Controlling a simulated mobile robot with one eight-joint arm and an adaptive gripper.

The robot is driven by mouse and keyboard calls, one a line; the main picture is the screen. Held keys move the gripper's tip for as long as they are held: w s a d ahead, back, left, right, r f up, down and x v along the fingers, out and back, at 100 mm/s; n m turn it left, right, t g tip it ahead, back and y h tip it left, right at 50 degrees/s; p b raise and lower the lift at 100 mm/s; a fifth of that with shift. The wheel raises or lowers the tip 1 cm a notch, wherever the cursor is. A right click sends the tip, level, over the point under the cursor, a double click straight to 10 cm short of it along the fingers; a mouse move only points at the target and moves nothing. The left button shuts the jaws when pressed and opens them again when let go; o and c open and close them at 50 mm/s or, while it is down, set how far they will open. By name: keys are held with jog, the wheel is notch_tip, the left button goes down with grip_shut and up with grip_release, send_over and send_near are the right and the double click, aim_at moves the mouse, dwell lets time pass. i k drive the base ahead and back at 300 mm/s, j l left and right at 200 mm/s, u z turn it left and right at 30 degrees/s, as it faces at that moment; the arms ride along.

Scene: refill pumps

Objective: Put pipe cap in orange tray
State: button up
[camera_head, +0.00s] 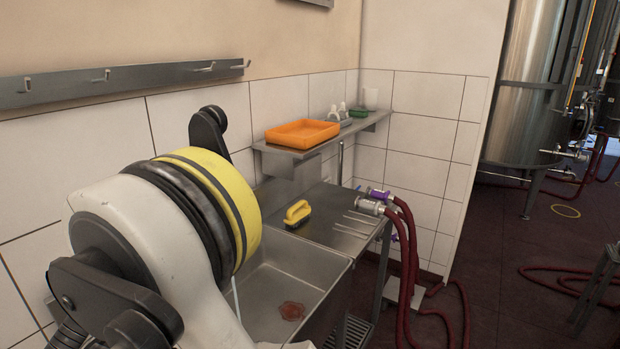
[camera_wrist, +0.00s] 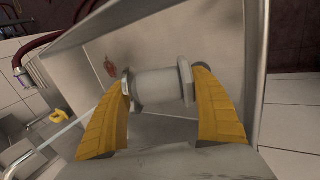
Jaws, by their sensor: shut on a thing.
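The pipe cap (camera_wrist: 157,90) is a pale grey cylinder with a flange at each end, seen in the wrist view. My gripper (camera_wrist: 163,78) is shut on it, with one yellow finger against each end. The cap is held over the grey metal sink (camera_wrist: 215,35). In the head view my arm hides the gripper and the cap. The orange tray (camera_head: 302,134) sits on the wall shelf at the back, above the counter, and looks empty from here. My gripper is apart from the tray.
The metal shelf (camera_head: 285,156) also holds small white and green items on its right. A yellow-handled brush (camera_head: 297,212) and thin metal rods (camera_head: 357,224) lie on the counter. Red hoses (camera_head: 408,255) hang at its right end. A reddish item (camera_head: 292,310) is in the sink (camera_head: 275,283).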

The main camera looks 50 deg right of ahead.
aim_at(304, 132)
jog(key=l, duration=0.6)
jog(key=i+l+z, duration=0.1)
jog(key=l, duration=1.05)
jog(key=i+z, duration=0.05)
